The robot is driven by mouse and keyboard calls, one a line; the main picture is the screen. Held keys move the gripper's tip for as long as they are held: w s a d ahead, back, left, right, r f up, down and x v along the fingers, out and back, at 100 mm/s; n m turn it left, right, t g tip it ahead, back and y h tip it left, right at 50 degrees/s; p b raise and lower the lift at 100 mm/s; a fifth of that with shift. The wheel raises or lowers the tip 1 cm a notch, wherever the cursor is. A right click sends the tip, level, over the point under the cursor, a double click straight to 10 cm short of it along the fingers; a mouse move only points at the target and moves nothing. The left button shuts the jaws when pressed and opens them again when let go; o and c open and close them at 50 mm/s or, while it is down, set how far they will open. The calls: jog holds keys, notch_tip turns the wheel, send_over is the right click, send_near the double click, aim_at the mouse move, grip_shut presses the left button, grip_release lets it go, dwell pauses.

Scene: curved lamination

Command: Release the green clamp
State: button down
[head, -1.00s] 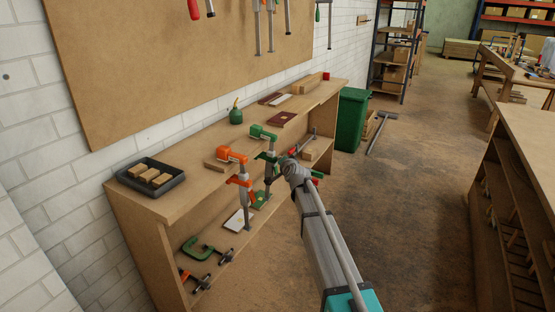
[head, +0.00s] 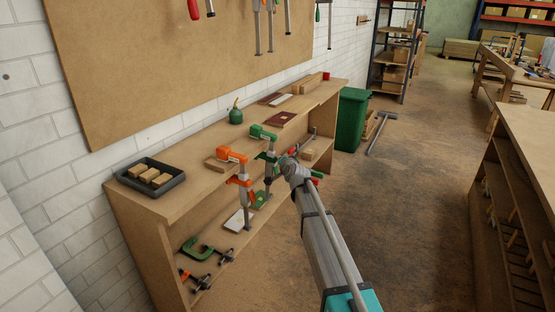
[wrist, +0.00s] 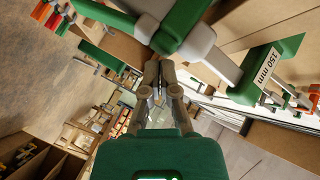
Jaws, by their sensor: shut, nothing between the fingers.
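The green clamp (head: 263,133) is fixed upright on the front edge of the bench top, with its bar hanging below. In the wrist view the green clamp (wrist: 187,22) fills the top, with its green and light grey parts close up and a "150 mm" label on its right arm. My gripper (wrist: 154,72) is shut and empty, its fingertips pointing at the clamp's middle. I cannot tell whether the tips touch it. In the head view my arm's wrist hides the gripper's fingers.
An orange clamp (head: 232,155) stands on the same edge, just left of the green one. A black tray of wood blocks (head: 176,186) and a green oil can (head: 235,116) are on the bench top. Other clamps lie on the lower shelf (head: 239,240). The floor (head: 400,210) to the right is clear.

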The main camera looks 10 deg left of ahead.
jog(key=shift+d, duration=0.1)
jog(key=shift+s+d, duration=0.2)
jog(key=shift+d, duration=0.3)
jog(key=shift+s+d, duration=0.2)
jog(key=shift+d, duration=0.3)
jog(key=d, duration=0.1)
jog(key=s+d, duration=0.1)
jog(key=d, duration=0.2)
jog(key=shift+s+d, duration=0.35)
dwell(0.3)
jog(key=shift+s, duration=0.1)
